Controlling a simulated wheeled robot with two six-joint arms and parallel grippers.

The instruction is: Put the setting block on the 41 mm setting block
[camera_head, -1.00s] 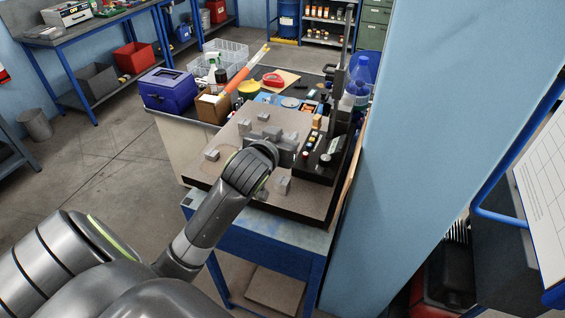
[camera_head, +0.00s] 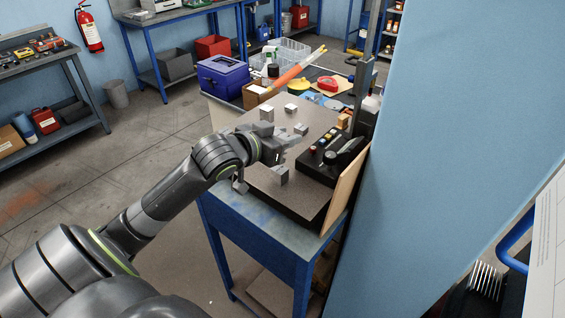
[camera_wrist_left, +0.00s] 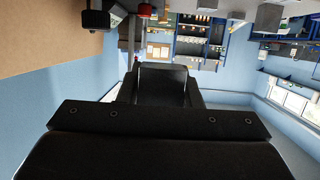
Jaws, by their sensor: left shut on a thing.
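My left gripper (camera_head: 276,152) is over the stone-coloured plate (camera_head: 310,196). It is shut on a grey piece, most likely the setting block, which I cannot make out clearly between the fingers. Grey blocks stand on the plate: one (camera_head: 267,112) and another (camera_head: 291,107) at the back, one (camera_head: 301,128) right of the gripper, and one (camera_head: 281,175) in front of it. No size marks are readable, so I cannot tell which is the 41 mm setting block. Grey blocks show at the top of the left wrist view (camera_wrist_left: 268,18). My right gripper is not in view.
A brown board (camera_head: 345,188) and a blue wall (camera_head: 430,150) are close on the right. A blue case (camera_head: 222,76) and wire baskets are behind.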

